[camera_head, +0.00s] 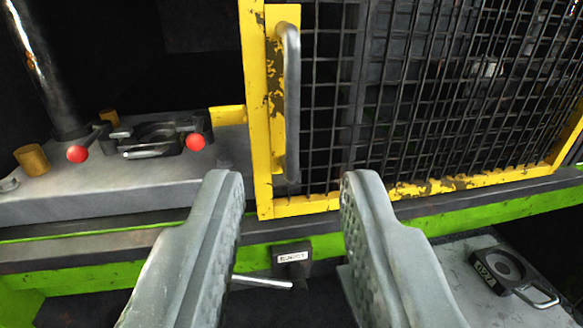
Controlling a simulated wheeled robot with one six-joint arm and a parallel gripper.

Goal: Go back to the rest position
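My gripper (290,205) shows at the bottom middle, its two grey ridged fingers spread wide apart with nothing between them. It is open and empty. Beyond it is the press's yellow-framed mesh guard door (420,95) with a grey vertical handle (291,100). The fingertips are below the handle and appear apart from it. No marker of a rest position shows in this view.
A grey press bed (110,180) at left carries a black die with two red knobs (77,154) and brass posts. A green beam (470,218) crosses below the door. A small labelled block with a rod (292,256) sits low. A black handled die (498,272) lies at lower right.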

